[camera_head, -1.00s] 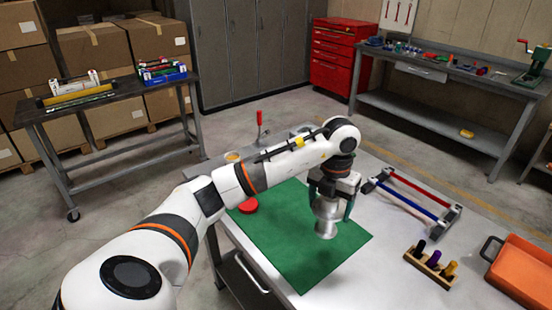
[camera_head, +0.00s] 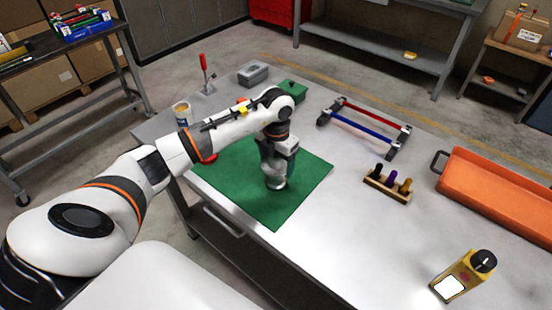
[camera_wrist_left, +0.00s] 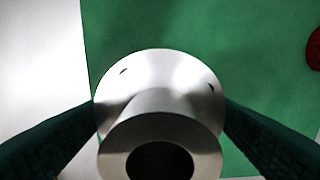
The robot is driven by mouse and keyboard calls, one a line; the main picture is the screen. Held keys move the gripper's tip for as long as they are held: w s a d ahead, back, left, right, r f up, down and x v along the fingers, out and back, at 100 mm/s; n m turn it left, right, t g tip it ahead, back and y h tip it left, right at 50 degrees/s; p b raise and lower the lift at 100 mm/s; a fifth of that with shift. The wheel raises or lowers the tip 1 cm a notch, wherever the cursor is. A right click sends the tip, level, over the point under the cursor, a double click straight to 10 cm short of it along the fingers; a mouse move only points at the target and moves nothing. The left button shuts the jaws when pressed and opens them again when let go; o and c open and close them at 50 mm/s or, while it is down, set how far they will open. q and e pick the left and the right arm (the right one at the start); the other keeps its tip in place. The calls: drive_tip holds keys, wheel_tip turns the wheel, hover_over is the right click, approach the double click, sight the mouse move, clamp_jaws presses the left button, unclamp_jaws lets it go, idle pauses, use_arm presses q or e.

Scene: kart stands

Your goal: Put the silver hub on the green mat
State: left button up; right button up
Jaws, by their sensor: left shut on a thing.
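The silver hub (camera_head: 275,180) is upright over the green mat (camera_head: 240,205), at its middle right in the head view. My left gripper (camera_head: 277,168) points down and is shut on the hub. In the left wrist view the hub (camera_wrist_left: 160,95) sits between the two dark fingers (camera_wrist_left: 160,125), its bored end facing the camera. The mat (camera_wrist_left: 255,60) lies behind it. I cannot tell whether the hub's base touches the mat. My right gripper is not in view.
A red round thing (camera_head: 208,157) is at the mat's back left edge. A rack with red and blue bars (camera_head: 365,122), a peg block (camera_head: 387,184), an orange tray (camera_head: 495,195) and a yellow device (camera_head: 463,275) stand to the right. Bare table surrounds the rack.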

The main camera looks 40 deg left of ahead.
use_arm(q)
drive_tip(key=shift+f, duration=0.25)
drive_tip(key=o, duration=1.2)
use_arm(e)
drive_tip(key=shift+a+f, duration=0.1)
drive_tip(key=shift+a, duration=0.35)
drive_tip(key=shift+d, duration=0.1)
use_arm(q)
drive_tip(key=shift+r, duration=0.4)
wheel_tip(320, 180, up, 12)
drive_tip(key=b, duration=0.3)
drive_tip(key=shift+f, duration=0.2)
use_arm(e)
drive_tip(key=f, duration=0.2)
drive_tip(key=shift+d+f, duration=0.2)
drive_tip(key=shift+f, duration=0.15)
